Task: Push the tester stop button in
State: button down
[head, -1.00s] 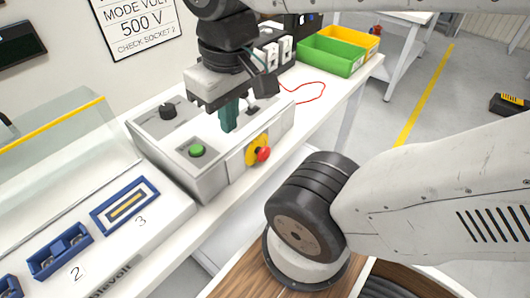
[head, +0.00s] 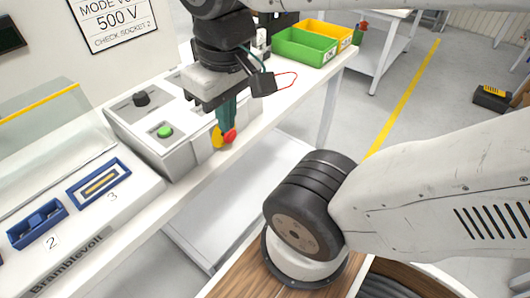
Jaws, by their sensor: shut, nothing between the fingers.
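The tester (head: 184,150) is a light grey box on the white bench, with a black knob (head: 141,99) and a green button (head: 165,132) on its top panel. The stop button (head: 230,136) is a red mushroom head on a yellow surround (head: 217,138), on the front face. My gripper (head: 227,122) points down with its green fingers shut and empty. In the picture the fingers overlap the stop button's upper edge and hide part of the yellow surround. I cannot tell whether they touch the button.
Blue trays (head: 99,184) numbered 2 and 3 sit at the bench's left. A green bin (head: 305,46) and a yellow bin (head: 328,34) stand at the far end, near a thin red wire (head: 286,82). Open floor lies right of the bench.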

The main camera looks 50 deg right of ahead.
aim_at(233, 137)
jog(key=k, duration=0.15)
jog(key=z, duration=1.9)
jog(key=k, duration=1.2)
jog(key=u, duration=1.75)
jog(key=i, duration=0.5)
